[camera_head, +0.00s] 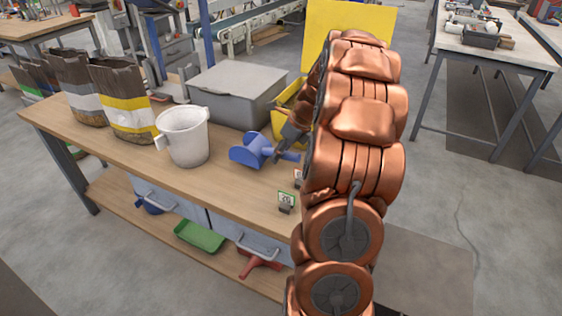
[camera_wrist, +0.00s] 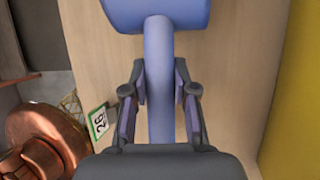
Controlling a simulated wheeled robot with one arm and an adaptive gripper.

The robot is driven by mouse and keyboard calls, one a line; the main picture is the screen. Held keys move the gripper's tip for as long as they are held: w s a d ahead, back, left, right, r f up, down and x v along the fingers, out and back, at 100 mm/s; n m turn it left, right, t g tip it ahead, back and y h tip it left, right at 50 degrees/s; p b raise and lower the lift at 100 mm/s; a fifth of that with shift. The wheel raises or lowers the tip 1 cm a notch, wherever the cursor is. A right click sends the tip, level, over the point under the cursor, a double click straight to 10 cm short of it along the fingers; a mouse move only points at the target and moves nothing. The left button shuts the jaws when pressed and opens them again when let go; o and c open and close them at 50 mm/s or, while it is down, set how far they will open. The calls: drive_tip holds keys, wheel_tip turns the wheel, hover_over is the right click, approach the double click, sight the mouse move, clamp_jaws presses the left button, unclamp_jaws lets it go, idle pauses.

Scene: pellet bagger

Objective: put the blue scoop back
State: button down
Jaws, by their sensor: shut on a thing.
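The blue scoop (camera_head: 254,150) is at the bench's right part in the head view, between the white bucket and my copper arm. My gripper (camera_head: 283,152) is at its handle. In the wrist view, my gripper (camera_wrist: 160,92) has one finger on each side of the blue handle, and the scoop's body (camera_wrist: 158,12) shows at the top edge. The gripper is shut on the scoop. Wood lies behind the scoop; I cannot tell whether the scoop touches it. My arm hides part of the bench's right end.
The wooden bench (camera_head: 232,190) also holds a white bucket (camera_head: 184,136), a grey lidded bin (camera_head: 238,94), a yellow bin (camera_head: 290,112) and open bags (camera_head: 124,100). Small number tags (camera_head: 286,202) stand at its front edge.

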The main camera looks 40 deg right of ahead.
drive_tip(key=shift+d, duration=0.3)
drive_tip(key=shift+f, duration=1.85)
drive_tip(key=shift+p, duration=0.3)
drive_tip(key=c, duration=0.9)
unclamp_jaws()
